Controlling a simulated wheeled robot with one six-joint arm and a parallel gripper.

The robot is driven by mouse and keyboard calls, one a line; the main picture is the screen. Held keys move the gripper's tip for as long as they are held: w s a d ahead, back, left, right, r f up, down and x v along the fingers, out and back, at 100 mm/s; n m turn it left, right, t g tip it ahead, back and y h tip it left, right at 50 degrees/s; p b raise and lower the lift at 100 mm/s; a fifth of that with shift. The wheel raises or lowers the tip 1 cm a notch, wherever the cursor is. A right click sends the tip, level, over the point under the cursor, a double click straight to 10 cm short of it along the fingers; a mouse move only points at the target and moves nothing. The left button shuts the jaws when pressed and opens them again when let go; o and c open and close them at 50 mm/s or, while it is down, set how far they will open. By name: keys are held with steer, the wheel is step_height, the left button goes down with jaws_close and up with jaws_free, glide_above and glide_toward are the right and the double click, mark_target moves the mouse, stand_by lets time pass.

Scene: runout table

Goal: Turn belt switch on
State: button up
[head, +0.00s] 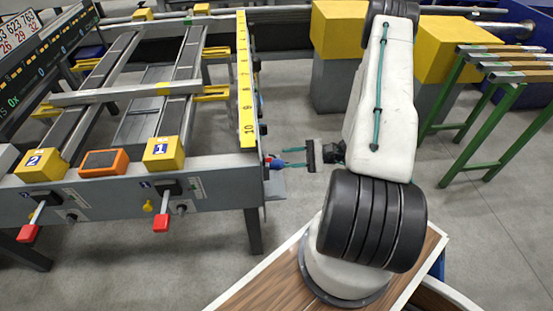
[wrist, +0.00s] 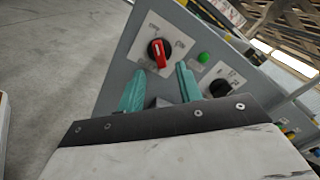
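In the wrist view a red rotary handle (wrist: 157,52) on a black round base sits on a white label plate on a grey panel (wrist: 118,68). The handle points roughly upright in the picture; the label writing is too small to read. My gripper (wrist: 160,73) has its two teal fingers apart, one on each side below the handle, with nothing seen between them. Whether they touch the handle, I cannot tell. In the head view my gripper (head: 284,157) reaches left to the end face of the grey table frame (head: 220,180), near small red and blue parts.
A green button (wrist: 204,58) and a black knob (wrist: 220,87) sit right of the red handle. Two red-handled levers (head: 162,223) (head: 27,233) hang on the table's front. Yellow blocks (head: 340,28) on grey stands and a green-legged rack (head: 460,110) stand behind and right of my arm.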

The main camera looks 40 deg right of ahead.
mark_target(267, 160)
steer(key=x, duration=0.5)
jaws_close()
